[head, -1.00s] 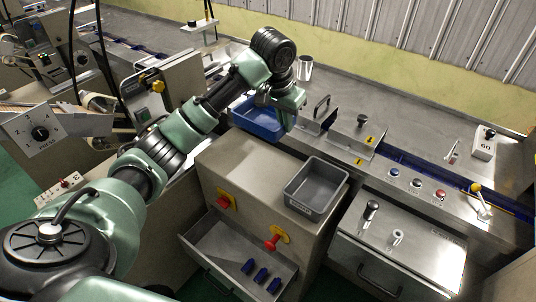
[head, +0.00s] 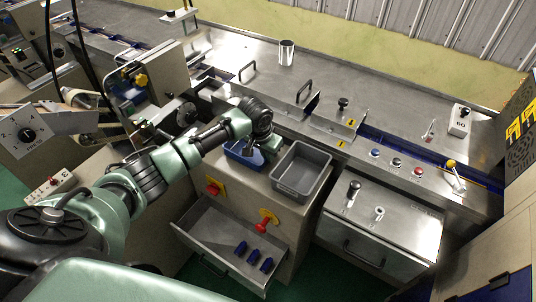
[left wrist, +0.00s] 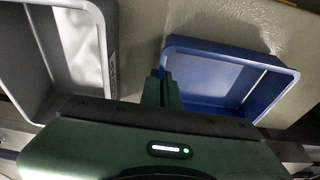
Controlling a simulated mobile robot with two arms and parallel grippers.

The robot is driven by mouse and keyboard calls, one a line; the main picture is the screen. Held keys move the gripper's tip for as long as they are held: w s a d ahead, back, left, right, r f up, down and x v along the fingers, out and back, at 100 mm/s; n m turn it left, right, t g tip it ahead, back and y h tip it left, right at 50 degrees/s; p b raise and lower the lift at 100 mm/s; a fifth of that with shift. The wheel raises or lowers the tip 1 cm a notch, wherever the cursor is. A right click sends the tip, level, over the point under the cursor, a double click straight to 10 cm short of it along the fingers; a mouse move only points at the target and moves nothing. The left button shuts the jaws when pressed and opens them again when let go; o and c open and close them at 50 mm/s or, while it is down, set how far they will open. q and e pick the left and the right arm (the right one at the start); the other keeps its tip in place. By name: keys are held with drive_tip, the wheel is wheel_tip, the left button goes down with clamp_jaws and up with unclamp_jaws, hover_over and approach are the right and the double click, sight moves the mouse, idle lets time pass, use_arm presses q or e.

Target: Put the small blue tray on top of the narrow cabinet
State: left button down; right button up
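The small blue tray (head: 243,153) is over the left part of the narrow cabinet's top (head: 250,186), left of a grey tray. It looks level and low, at or just above the surface; I cannot tell if it touches. My left gripper (head: 270,146) is at its right side. In the left wrist view the fingers (left wrist: 163,90) are close together on the near-left wall of the blue tray (left wrist: 222,80), which looks empty. The gripper and forearm hide part of the tray in the head view. My right gripper is not in view.
The grey tray (head: 301,172) stands on the cabinet's right part, close beside my gripper. An open drawer (head: 222,235) with several small blue pieces juts out below. A red knob (head: 263,226) is on the cabinet front. The steel machine line (head: 350,112) runs behind.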

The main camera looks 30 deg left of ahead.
use_arm(q)
drive_tip(key=shift+f, duration=0.3)
drive_tip(key=c, duration=1.7)
unclamp_jaws()
drive_tip(key=shift+r, duration=0.1)
drive_tip(key=b+v, duration=0.1)
drive_tip(key=v, duration=1.1)
drive_tip(key=shift+r+b, duration=0.1)
drive_tip(key=shift+b, duration=0.25)
